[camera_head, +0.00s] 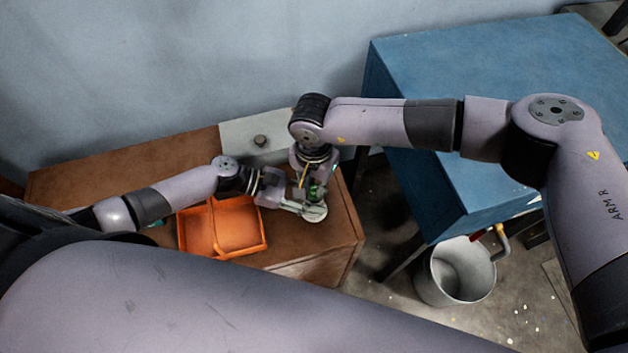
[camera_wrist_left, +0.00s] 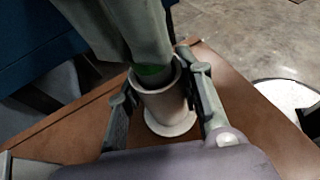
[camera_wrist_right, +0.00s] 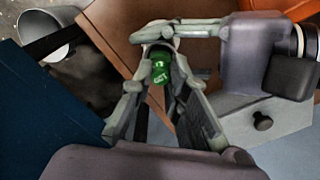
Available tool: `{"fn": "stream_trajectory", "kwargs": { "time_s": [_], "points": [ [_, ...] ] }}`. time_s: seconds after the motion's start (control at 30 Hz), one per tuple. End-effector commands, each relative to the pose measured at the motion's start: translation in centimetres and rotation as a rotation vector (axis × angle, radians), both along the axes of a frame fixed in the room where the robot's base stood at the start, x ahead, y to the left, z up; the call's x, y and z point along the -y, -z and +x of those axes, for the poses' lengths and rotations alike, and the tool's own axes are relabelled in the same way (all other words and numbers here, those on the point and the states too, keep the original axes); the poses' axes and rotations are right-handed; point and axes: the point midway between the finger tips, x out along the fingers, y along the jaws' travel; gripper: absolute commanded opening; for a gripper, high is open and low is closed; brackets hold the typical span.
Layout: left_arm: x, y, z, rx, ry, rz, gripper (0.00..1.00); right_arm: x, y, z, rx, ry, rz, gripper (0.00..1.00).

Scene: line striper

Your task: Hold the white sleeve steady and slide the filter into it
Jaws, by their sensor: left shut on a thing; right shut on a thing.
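The white sleeve (camera_wrist_left: 167,108) stands upright on the brown tabletop, its wide flange down and open mouth up. It also shows in the head view (camera_head: 316,213). My left gripper (camera_wrist_left: 160,86) is shut on the sleeve, one finger on each side. The green filter (camera_wrist_right: 161,69) is in my right gripper (camera_wrist_right: 156,56), which is shut on it and points down from above. In the left wrist view the filter's green lower part (camera_wrist_left: 150,71) is at the sleeve's mouth. The right fingers hide much of it, and I cannot tell how deep it sits.
An orange two-part tray (camera_head: 222,229) lies left of the sleeve on the brown table (camera_head: 140,173). A grey box with a black knob (camera_head: 260,141) stands behind. A blue table (camera_head: 500,80) and a grey bucket (camera_head: 456,272) are to the right. The table's edge is close.

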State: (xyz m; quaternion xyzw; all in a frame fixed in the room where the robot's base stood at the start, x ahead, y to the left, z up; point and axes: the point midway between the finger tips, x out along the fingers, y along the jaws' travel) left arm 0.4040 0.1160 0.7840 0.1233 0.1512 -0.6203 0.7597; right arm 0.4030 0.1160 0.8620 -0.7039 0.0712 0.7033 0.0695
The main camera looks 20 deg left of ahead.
Motion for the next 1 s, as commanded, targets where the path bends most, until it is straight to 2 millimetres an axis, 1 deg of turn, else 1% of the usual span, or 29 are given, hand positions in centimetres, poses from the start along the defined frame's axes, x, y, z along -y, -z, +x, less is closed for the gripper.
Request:
{"fn": "stream_trajectory", "kwargs": {
  "time_s": [0.6, 1.0],
  "points": [
    [0.0, 0.0, 0.0, 0.000, 0.000, 0.001, 0.04, 0.0, 0.2, 0.0, 0.000, -0.001, 0.000, 0.00],
    [0.0, 0.0, 0.0, 0.000, 0.000, 0.001, 0.04, 0.0, 1.1, 0.0, 0.000, -0.001, -0.001, 0.00]
  ]
}}
